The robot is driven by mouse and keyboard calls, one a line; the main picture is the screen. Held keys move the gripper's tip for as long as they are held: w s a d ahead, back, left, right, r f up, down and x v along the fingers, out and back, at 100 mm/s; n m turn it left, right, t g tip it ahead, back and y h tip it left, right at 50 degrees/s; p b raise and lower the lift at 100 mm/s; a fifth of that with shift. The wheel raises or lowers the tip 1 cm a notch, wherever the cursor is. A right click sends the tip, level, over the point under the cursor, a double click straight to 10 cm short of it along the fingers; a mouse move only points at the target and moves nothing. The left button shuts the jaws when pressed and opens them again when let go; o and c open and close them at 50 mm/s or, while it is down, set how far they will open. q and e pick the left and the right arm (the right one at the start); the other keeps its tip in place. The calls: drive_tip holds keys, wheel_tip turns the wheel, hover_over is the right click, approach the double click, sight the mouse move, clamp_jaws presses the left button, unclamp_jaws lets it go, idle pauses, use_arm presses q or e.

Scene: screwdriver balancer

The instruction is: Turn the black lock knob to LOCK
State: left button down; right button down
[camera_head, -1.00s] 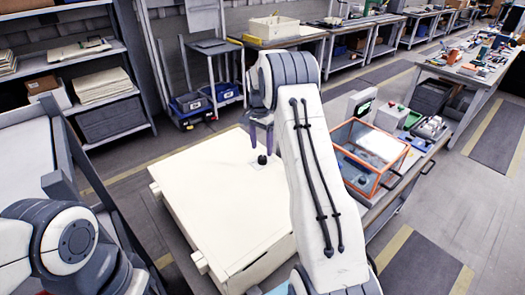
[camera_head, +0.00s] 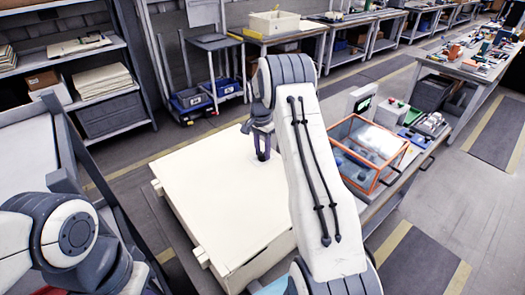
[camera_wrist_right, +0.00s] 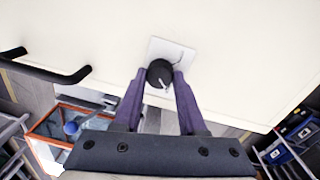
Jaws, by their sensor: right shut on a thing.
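The black lock knob (camera_wrist_right: 160,73) is round with a pale pointer line, set on a light square plate (camera_wrist_right: 181,50) on the cream top of a large box (camera_head: 215,205). In the right wrist view my right gripper (camera_wrist_right: 161,76) has its two purple fingers on either side of the knob, shut on it. Any LOCK lettering is too small to read. My left arm shows at the lower left, but its gripper is out of view.
An orange-framed clear case (camera_head: 367,152) stands on a bench to the right of the box. Shelving (camera_head: 108,110) stands at the left. Blue bins (camera_head: 193,103) sit on a cart behind. Most of the box top is bare.

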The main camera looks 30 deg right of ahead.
drive_tip(key=shift+n, duration=0.3)
drive_tip(key=n, duration=0.3)
drive_tip(key=shift+n+b, duration=0.3)
drive_tip(key=n, duration=0.9)
drive_tip(key=shift+a+t+b, duration=0.1)
drive_tip(key=shift+t+b, duration=0.2)
drive_tip(key=n, duration=0.4)
drive_tip(key=shift+n, duration=0.3)
drive_tip(key=shift+r, duration=0.1)
drive_tip(key=shift+c, duration=2.3)
unclamp_jaws()
